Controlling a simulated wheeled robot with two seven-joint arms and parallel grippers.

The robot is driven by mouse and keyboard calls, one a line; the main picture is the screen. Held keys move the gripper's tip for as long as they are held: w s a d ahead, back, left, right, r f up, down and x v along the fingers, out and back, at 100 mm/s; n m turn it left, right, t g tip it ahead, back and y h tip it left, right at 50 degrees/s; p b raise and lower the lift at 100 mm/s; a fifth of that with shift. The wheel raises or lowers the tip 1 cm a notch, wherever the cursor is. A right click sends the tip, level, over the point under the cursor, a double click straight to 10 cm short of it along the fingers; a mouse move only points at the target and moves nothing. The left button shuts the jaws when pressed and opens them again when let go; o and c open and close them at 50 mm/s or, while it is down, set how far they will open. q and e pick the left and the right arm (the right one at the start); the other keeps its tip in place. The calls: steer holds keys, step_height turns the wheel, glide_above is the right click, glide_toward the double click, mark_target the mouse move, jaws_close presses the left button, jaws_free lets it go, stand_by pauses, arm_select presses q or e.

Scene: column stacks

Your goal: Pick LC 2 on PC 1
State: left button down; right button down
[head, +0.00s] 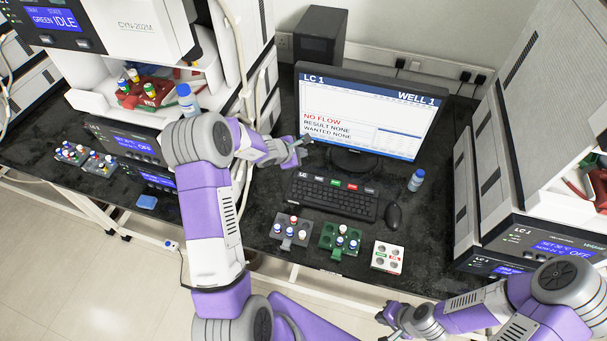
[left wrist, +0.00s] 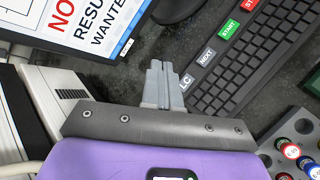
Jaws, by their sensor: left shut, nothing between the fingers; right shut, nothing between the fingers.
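The monitor (head: 372,115) reads "LC 1" at the top left, "WELL 1" at the top right, then "NO FLOW", "RESULT NONE" and "WANTED NONE". The keyboard (head: 333,198) lies before it with labelled keys along its back edge. In the left wrist view these include a white LC key (left wrist: 186,82), a NEXT key (left wrist: 207,57) and a green START key (left wrist: 229,29). My left gripper (head: 303,141) is shut and empty, near the monitor's lower left corner; its tips (left wrist: 157,64) show beside the LC key, apparently above the bench. My right gripper (head: 382,318) is shut and empty, in front of the bench.
A mouse (head: 394,216) and a blue-capped bottle (head: 416,180) stand right of the keyboard. A grey rack (head: 291,230), a green rack (head: 340,238) and a white button block (head: 387,257) lie in front. Tall instrument stacks flank the bench, one with an LC 1 panel (head: 556,247).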

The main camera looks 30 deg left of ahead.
arm_select(q)
steer(key=b, duration=0.7)
glide_above(301, 177)
step_height(301, 177, down, 8)
steer(key=shift+w, duration=0.1)
steer(key=shift+f+b, duration=0.35)
steer(key=shift+f, duration=0.1)
stand_by(1.4)
steer(key=shift+f+b, duration=0.45)
steer(key=shift+b, duration=0.25)
steer(key=shift+f+b, duration=0.4)
steer(key=shift+b, duration=0.15)
stand_by(0.4)
steer(key=shift+r, duration=0.15)
steer(key=shift+r+p, duration=0.55)
steer(key=shift+r, duration=0.15)
steer(key=shift+r, duration=0.1)
